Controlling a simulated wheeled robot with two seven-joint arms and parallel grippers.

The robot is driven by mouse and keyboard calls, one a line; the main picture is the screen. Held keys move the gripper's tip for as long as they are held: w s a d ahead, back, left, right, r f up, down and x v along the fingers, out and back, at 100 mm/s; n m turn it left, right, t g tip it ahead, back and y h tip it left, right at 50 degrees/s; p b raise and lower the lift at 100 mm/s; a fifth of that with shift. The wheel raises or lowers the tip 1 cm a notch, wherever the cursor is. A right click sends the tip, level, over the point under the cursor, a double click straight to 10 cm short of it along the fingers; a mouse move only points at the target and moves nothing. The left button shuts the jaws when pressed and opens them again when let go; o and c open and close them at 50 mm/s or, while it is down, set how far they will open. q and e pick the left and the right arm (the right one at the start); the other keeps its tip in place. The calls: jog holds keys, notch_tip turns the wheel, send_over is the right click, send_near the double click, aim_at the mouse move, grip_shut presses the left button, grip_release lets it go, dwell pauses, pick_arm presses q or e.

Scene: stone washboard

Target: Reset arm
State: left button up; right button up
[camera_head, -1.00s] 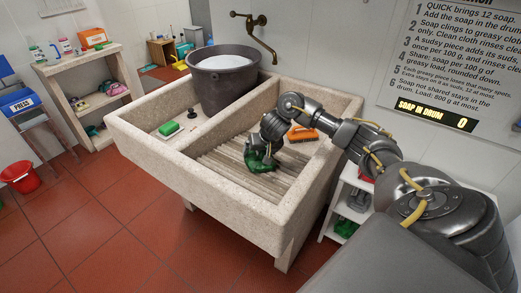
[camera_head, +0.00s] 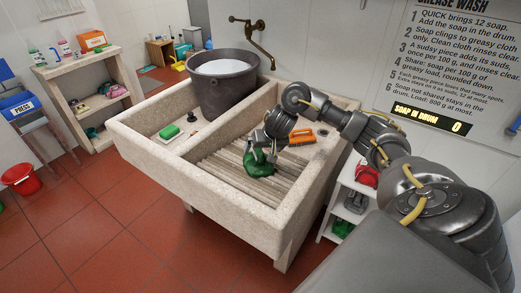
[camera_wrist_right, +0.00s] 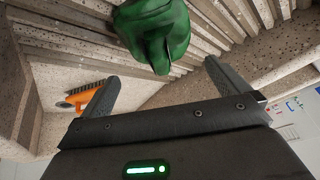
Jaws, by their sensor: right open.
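A crumpled green cloth (camera_head: 259,169) lies on the ribbed washboard (camera_head: 222,158) in the right basin of the stone sink. My right gripper (camera_head: 257,150) is just above the cloth, its jaws apart. In the right wrist view the green cloth (camera_wrist_right: 158,32) lies just beyond the two open fingertips, and nothing is clamped between them. Whether a finger still touches the cloth I cannot tell. My left gripper is not in view.
An orange brush (camera_head: 301,137) lies in the basin behind my right gripper. A dark bucket (camera_head: 222,95) stands at the sink's back, under the brass tap (camera_head: 262,50). A green-and-white sponge (camera_head: 169,131) sits in the left basin. The white shelf (camera_head: 352,203) is beside the sink.

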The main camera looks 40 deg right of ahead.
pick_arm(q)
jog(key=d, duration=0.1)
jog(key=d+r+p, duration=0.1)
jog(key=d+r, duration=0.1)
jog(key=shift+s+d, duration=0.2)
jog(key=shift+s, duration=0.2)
pick_arm(e)
jog(key=v, duration=0.3)
jog(key=shift+s+r, duration=0.15)
jog(key=shift+r, duration=0.1)
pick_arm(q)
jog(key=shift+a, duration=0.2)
